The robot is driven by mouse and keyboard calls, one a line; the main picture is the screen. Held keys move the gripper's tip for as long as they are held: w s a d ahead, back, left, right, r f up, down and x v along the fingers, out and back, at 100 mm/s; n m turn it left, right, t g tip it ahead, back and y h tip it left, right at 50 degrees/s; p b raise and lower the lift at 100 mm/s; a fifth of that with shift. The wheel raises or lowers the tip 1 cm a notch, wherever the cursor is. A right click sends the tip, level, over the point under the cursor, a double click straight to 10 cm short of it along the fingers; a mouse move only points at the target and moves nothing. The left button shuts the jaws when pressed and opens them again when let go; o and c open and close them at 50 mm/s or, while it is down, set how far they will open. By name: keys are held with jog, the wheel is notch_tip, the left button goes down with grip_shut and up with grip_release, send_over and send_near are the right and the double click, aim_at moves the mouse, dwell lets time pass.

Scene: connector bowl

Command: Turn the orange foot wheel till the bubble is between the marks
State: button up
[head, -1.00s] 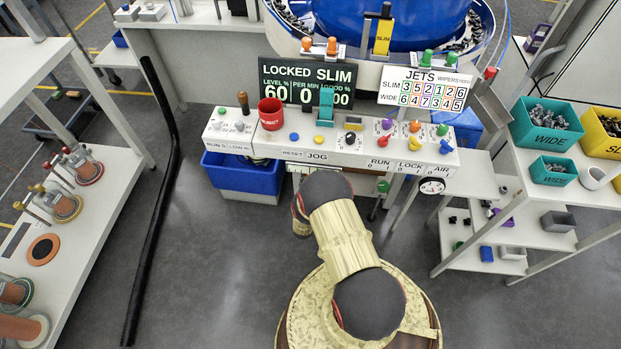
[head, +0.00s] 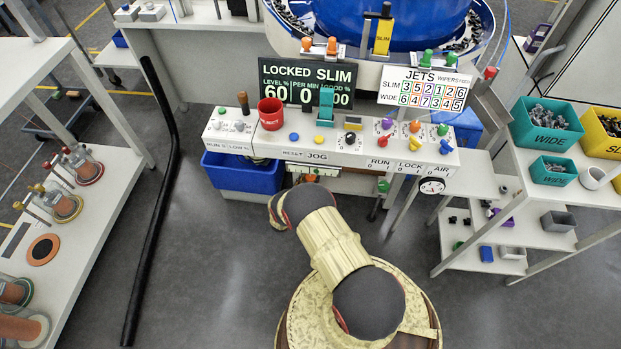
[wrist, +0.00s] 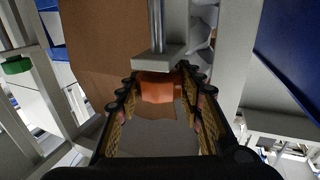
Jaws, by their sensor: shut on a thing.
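The orange foot wheel (wrist: 158,88) is in the middle of the wrist view, below a grey block and an upright metal rod. My gripper (wrist: 163,80) is shut on it, with one finger at each side. In the head view a small patch of orange (head: 311,177) shows under the front of the console, just above my arm. My gripper is hidden there behind my arm. I cannot make out the bubble or its marks in either view.
The white console (head: 335,150) with knobs and levers stands above. A blue bin (head: 242,176) is left of my arm, and a green foot wheel (head: 383,186) is to the right. A shelf with bins (head: 540,125) stands at right.

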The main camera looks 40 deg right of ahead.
jog(key=shift+m+g+h, duration=0.25)
jog(key=shift+m+g, duration=0.8)
jog(key=shift+g, duration=0.55)
jog(key=shift+m+g+h, duration=0.25)
jog(key=shift+m+g, duration=0.8)
jog(key=shift+g, duration=0.55)
jog(key=shift+m+g, duration=0.3)
jog(key=shift+g, duration=0.2)
jog(key=o, duration=1.1)
jog(key=shift+c, duration=0.2)
jog(key=shift+o, duration=0.5)
jog(key=w+a, duration=0.1)
jog(key=a, duration=1.1)
jog(key=shift+a, duration=0.1)
